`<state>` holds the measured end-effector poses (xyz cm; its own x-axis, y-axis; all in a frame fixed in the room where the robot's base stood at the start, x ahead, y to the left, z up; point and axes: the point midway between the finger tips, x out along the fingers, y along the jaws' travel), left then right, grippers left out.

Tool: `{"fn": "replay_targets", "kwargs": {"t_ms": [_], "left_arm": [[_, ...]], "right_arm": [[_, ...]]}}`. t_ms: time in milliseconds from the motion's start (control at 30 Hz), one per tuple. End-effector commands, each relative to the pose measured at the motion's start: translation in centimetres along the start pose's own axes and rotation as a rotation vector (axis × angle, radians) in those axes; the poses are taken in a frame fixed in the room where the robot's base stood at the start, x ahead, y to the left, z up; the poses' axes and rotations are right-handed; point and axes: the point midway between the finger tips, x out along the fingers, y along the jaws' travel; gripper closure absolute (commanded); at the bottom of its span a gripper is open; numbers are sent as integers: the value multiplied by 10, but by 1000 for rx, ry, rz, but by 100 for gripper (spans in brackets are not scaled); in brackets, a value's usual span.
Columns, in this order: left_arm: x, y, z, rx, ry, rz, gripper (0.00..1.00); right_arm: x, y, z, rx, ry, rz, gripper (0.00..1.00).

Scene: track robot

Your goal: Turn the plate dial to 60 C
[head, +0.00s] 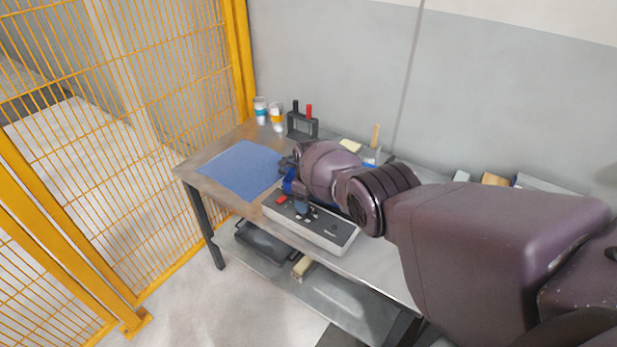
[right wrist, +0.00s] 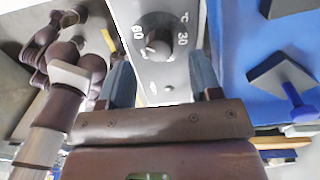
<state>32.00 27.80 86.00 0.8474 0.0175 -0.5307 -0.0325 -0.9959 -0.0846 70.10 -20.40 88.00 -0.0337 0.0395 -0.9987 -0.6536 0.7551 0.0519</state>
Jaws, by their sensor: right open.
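The hot plate unit (head: 335,232) is a long pale box with a dark top panel, on the front of the bench. In the right wrist view its panel shows a black round dial (right wrist: 155,37) with 60, 30 and °C printed around it. A light mark shows on the knob's lower left; its exact setting is hard to read. My right gripper (head: 296,195) is over the left part of the unit. In the right wrist view my right gripper (right wrist: 162,80) is open, its blue-grey fingers apart and the dial ahead between them. Contact cannot be told. My left gripper is out of view.
A blue mat (head: 241,168) lies on the bench left of the unit. Behind stand two small jars (head: 261,110) and a rack (head: 302,125) with black and red handles. A yellow mesh fence (head: 165,75) borders the left. A black bin (head: 264,243) sits underneath.

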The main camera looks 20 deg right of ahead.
Motion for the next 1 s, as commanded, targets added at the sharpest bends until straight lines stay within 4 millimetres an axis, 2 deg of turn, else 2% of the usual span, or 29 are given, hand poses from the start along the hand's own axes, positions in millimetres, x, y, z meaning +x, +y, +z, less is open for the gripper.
{"fn": "replay_targets", "kwargs": {"t_ms": [333, 700, 1000], "left_arm": [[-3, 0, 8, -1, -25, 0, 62], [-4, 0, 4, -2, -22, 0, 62], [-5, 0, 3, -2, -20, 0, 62]], "right_arm": [[-21, 1, -1, 1, 0, 0, 42], [-63, 0, -1, 1, 0, 0, 42], [-75, 0, -1, 1, 1, 1, 42]]}}
